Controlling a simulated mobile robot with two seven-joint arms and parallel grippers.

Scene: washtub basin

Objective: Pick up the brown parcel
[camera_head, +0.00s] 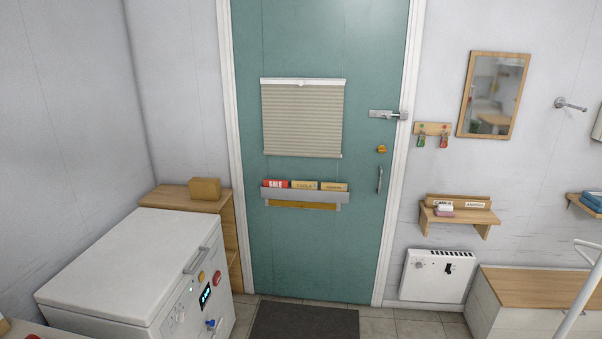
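A small brown parcel (205,189), box-shaped, sits on top of a light wooden cabinet (170,198) at the left. The cabinet stands against the left wall, beside the teal door and behind a white chest appliance. Neither of my grippers is in the head view. Nothing touches the parcel from above, and its top and front show.
The white chest appliance (135,255) stands in front of the cabinet, with knobs and a display on its right side. A dark mat (305,322) lies before the teal door (310,235). A wooden-topped bench (540,287) and a heater (436,275) stand at the right.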

